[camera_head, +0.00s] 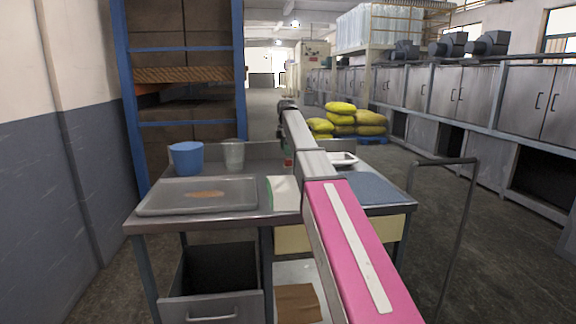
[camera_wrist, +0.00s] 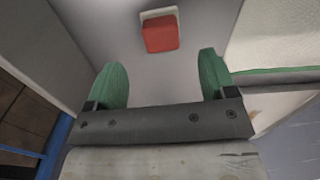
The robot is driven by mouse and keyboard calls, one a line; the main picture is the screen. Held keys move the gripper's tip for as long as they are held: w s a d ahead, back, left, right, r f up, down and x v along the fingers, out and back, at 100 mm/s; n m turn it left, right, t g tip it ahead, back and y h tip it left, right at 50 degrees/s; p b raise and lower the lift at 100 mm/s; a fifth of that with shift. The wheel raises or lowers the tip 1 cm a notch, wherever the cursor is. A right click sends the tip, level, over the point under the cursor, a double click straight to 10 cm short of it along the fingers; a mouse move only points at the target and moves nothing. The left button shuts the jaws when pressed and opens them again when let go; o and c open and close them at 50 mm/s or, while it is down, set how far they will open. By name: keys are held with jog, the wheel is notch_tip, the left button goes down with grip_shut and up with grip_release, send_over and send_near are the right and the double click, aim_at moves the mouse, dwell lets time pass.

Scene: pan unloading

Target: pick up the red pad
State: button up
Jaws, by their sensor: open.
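The red pad (camera_wrist: 161,36) shows in the wrist view at the top, as a small red block with a pale backing (camera_wrist: 158,13) at its far edge. It lies on a plain grey surface (camera_wrist: 150,80). My gripper (camera_wrist: 160,72) has two green fingers spread wide with nothing between them. The pad is ahead of the fingertips, roughly centred on the gap and apart from both. In the head view my arm covers much of the table's middle, and a small reddish patch (camera_head: 287,161) shows beside it; I cannot tell if that is the pad.
The metal table (camera_head: 215,216) holds a shallow tray (camera_head: 160,208), a blue container (camera_head: 186,158), a clear container (camera_head: 233,154) and a white item with a green edge (camera_head: 283,193). A small white tray (camera_head: 343,158) is beyond my arm. A blue rack (camera_head: 129,90) stands behind at left.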

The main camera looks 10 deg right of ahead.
aim_at(288, 159)
jog(key=shift+s+d+f, duration=0.1)
jog(key=shift+d+f, duration=0.05)
jog(key=shift+f, duration=1.4)
jog(key=shift+s+d+f, duration=0.1)
jog(key=shift+d+f, duration=0.05)
jog(key=shift+f, duration=1.4)
jog(key=shift+w, duration=0.1)
jog(key=c, duration=1)
